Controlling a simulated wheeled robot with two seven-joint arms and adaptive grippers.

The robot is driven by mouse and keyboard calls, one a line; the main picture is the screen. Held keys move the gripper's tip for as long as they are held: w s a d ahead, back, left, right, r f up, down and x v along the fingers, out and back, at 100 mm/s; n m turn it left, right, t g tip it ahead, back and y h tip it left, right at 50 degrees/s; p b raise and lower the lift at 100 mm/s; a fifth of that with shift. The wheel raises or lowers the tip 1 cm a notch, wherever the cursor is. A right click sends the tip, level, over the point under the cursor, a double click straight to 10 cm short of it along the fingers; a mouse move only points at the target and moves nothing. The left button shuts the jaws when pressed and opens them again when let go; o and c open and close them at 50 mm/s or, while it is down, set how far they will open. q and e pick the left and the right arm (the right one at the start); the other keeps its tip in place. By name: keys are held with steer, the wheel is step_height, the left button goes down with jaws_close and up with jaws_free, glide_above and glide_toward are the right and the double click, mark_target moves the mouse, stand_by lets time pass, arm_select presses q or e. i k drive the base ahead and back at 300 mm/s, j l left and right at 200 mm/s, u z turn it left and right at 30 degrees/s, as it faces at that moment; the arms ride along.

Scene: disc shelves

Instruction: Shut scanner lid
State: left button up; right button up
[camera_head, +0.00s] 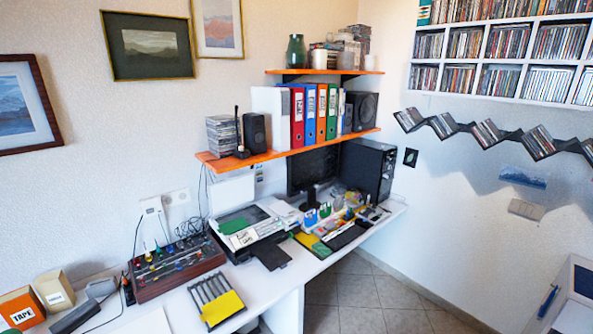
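The scanner (262,231) is a black and white flatbed device on the white desk, left of the monitor. Its pale lid (231,193) stands raised at the back, close to the wall, so the scanner is open. A green flat item (240,238) lies on the scanner bed. A dark tray (271,256) sticks out at the scanner's front. Neither of my grippers is in view.
A mixer-like box with knobs (175,268) stands left of the scanner, and a yellow-and-grey rack (216,298) lies in front. An orange shelf (290,147) hangs above. Tiled floor (365,302) is free.

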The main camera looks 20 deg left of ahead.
mark_target(224, 195)
steer(key=u, duration=1.25)
